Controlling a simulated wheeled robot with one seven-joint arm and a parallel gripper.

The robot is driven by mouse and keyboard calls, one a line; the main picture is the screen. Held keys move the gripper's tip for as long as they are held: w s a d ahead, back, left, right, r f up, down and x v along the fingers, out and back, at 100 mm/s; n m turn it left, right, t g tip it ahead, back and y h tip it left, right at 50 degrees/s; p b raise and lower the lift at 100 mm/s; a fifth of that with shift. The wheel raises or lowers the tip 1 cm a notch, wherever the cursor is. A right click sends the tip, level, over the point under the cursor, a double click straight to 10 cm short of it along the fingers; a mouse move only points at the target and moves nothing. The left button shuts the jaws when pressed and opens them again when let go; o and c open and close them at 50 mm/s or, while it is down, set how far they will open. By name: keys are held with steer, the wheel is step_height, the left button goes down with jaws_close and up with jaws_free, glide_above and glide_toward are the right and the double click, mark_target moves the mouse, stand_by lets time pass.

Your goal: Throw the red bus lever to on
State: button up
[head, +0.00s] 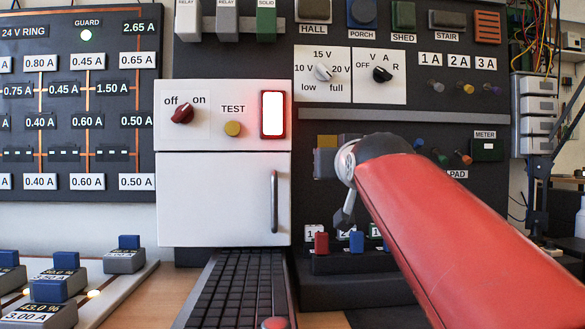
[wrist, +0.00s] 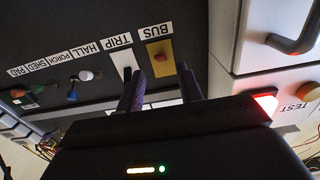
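In the wrist view, which is upside down, the BUS label (wrist: 158,30) stands by a yellow plate (wrist: 153,47) with a small reddish bus lever (wrist: 160,57) on it. Whether the lever is up or down I cannot tell. My gripper (wrist: 156,71) is open. Its two dark fingers stand apart, with the lever seen between and beyond their tips, and nothing held. In the head view my red arm reaches to the panel and covers much of this area. A yellow patch shows left of my wrist, but the lever cannot be made out there.
Beside the BUS plate is a white TRIP plate (wrist: 122,62), then a row of small coloured levers (wrist: 72,95). A white cabinet (head: 222,200) with a dark handle (head: 275,202) stands close on the left.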

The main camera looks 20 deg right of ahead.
steer(key=x, duration=0.7)
steer(key=shift+c, duration=0.3)
jaws_close()
